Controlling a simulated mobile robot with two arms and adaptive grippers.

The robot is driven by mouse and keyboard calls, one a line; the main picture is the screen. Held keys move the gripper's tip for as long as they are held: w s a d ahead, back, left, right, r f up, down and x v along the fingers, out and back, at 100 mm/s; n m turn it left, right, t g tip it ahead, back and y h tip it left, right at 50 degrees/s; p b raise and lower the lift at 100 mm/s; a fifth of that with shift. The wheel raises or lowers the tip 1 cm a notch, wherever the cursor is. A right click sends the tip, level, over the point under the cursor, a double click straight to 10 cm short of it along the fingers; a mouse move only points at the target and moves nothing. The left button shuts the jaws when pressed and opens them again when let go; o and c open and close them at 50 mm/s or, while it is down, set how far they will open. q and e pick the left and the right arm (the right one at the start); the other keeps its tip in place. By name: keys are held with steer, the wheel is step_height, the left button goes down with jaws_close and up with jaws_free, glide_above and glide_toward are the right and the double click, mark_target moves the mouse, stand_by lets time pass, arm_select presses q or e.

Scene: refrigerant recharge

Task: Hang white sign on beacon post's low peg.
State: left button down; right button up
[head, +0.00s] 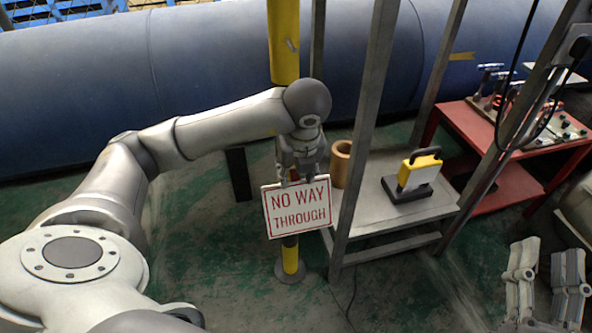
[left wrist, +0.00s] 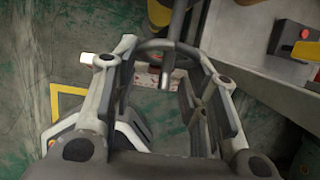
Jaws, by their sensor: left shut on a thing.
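The white sign (head: 297,207) with red "NO WAY THROUGH" lettering hangs slightly tilted below my left gripper (head: 297,180). That gripper is shut on the sign's top edge. In the left wrist view, a small part of the sign (left wrist: 158,78) shows beyond the fingers (left wrist: 155,85). The yellow beacon post (head: 284,40) stands behind the gripper and sign, with its foot visible below. The low peg cannot be made out. My right gripper (head: 543,283) is at lower right, fingers apart, empty.
A grey metal stand (head: 390,215) right of the post carries a yellow-black device (head: 418,172) and a brown cylinder (head: 340,163). Its uprights rise close to the sign's right side. A red table (head: 500,130) stands farther right.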

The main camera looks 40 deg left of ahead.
stand_by(0.4)
arm_select(q)
steer(key=c, duration=0.8)
jaws_free()
steer(key=shift+o, duration=0.2)
steer(key=shift+r, duration=0.15)
steer(key=v, duration=1.1)
steer(key=shift+r, duration=0.4)
steer(key=shift+d, duration=0.1)
